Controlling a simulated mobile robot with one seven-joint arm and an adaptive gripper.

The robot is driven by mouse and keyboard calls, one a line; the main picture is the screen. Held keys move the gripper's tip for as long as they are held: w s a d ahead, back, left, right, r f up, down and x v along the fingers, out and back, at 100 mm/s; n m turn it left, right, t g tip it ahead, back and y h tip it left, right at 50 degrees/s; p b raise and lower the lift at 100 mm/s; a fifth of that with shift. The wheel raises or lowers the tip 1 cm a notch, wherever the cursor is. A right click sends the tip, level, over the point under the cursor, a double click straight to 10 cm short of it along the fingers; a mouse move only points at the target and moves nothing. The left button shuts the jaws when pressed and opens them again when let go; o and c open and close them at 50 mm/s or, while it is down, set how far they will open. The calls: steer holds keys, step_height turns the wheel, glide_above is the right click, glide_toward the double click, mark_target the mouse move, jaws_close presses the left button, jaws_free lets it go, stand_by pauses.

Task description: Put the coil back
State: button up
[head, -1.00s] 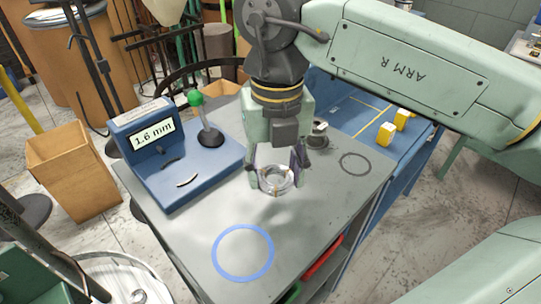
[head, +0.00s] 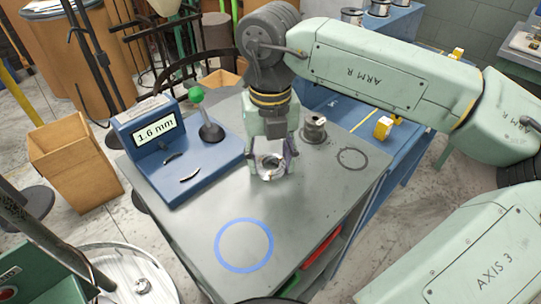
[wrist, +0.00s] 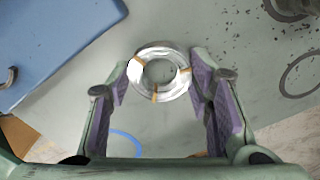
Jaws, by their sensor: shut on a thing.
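A silvery wire coil (head: 270,166) with copper-coloured ties sits between the fingers of my gripper (head: 270,160), over the grey bench top (head: 320,205). In the wrist view the coil (wrist: 160,76) lies between the purple finger pads of my gripper (wrist: 161,90), which close on its sides. Whether the coil touches the bench cannot be told. A blue ring mark (head: 244,271) is on the bench near the front. A dark ring mark (head: 352,148) is at the right, near a metal spool (head: 314,128).
A blue gauge box (head: 158,128) reading 1.6 mm, with a green-knobbed lever (head: 209,122), stands on the bench's left. Dark curved wire pieces (head: 190,174) lie on its base. Yellow blocks (head: 383,128) lie on the blue table behind. The bench's front is clear.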

mark_target(272, 163)
steer(key=shift+f, duration=0.2)
steer(key=o, duration=1.4)
steer(key=shift+o, duration=0.2)
steer(key=shift+r, duration=0.1)
steer(key=shift+r+p, duration=0.3)
steer(key=shift+r, duration=0.05)
step_height(272, 163, up, 12)
steer(key=b, duration=0.1)
steer(key=shift+f+b, duration=0.15)
steer(key=shift+b, duration=0.25)
steer(key=shift+d, duration=0.1)
